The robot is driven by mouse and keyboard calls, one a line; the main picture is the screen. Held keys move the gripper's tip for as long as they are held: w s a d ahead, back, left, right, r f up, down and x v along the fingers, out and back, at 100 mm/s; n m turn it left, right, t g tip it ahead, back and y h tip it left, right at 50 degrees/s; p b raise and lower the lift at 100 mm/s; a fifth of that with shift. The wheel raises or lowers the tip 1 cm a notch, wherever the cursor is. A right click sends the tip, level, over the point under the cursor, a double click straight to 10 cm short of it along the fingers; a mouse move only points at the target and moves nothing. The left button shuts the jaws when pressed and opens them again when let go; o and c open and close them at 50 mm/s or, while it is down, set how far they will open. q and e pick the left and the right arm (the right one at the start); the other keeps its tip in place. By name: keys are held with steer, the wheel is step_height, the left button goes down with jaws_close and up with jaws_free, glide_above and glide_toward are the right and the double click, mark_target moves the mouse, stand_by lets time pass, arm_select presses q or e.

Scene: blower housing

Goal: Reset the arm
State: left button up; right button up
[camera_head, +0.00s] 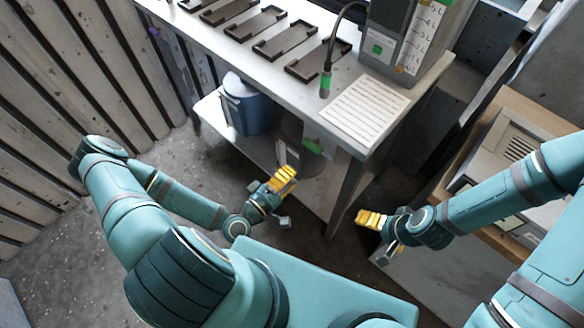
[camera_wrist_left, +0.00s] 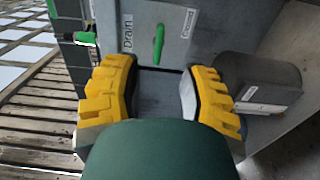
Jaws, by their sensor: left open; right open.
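My left gripper (camera_head: 284,181) has yellow fingers and hangs in front of the workbench's lower shelf, left of the middle of the head view. In the left wrist view its two yellow fingers (camera_wrist_left: 158,95) stand apart with nothing between them. Beyond them is a grey panel with a green handle (camera_wrist_left: 159,44) and a label reading "Drain". My right gripper (camera_head: 368,219) also has yellow fingers and is in the free space right of the bench. It holds nothing that I can see; its fingers overlap in the head view.
The workbench (camera_head: 300,92) carries several dark trays (camera_head: 285,42), a white ribbed mat (camera_head: 365,108) and a grey unit with a litre scale (camera_head: 412,38). A blue container (camera_head: 246,105) stands on the lower shelf. A beige machine (camera_head: 510,150) is at the right. Floor is clear at the left.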

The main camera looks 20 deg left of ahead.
arm_select(q)
steer(key=s+d+f+m+g+h, duration=0.1)
steer(key=s+d+f+m+g, duration=0.1)
steer(key=d+f+m+g, duration=0.6)
step_height(320, 180, up, 6)
steer(key=s+a+m+g+y, duration=0.1)
steer(key=s+m+g+y, duration=0.1)
steer(key=g, duration=0.5)
steer(key=shift+s+f+m+y, duration=0.2)
steer(key=shift+m+y, duration=0.4)
steer(key=shift+m, duration=0.5)
steer(key=shift+a, duration=0.1)
